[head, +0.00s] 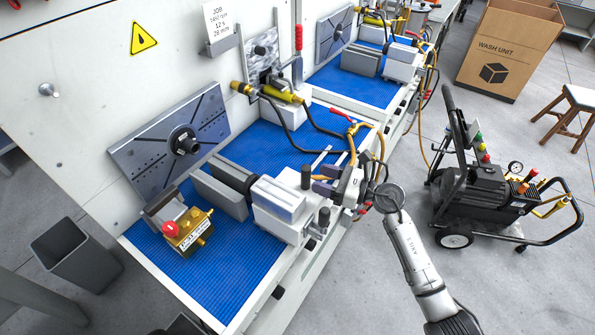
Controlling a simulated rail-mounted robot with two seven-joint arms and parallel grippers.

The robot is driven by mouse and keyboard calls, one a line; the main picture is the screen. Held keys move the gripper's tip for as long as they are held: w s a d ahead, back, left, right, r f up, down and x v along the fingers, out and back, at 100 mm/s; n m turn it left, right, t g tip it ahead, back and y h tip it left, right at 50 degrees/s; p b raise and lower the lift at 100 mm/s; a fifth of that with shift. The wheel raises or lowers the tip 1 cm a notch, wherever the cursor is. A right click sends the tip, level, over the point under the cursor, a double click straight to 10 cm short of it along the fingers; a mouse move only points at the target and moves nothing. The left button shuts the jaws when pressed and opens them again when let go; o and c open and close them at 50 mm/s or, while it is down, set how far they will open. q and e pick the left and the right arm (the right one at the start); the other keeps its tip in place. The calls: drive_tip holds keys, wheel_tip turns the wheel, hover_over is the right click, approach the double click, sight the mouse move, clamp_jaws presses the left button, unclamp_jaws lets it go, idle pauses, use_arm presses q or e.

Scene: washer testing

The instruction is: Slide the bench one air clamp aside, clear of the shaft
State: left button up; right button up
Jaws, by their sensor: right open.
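The bench one air clamp, as I take it, is the white block (277,203) with a black cylinder and grey jaw plates (219,195) on the blue mat. Its plates are in front of the shaft hub (184,142), a black round hub on the grey slotted faceplate (150,152); a gap to the hub shows. Black upright knobs (305,177) stand on the block's right side. My right gripper (318,180) is open beside this knob at the block's right end; whether they touch I cannot tell. My left gripper is not in view.
A brass unit with a red button (187,232) sits on the mat's near left. A brass valve (270,92) and hoses are behind the clamp. Bench two (352,85) stands beyond. A wheeled pump cart (480,190) is right; a grey bin (75,255) is left.

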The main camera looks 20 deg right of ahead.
sight(299, 184)
drive_tip(key=shift+x, duration=3.5)
clamp_jaws()
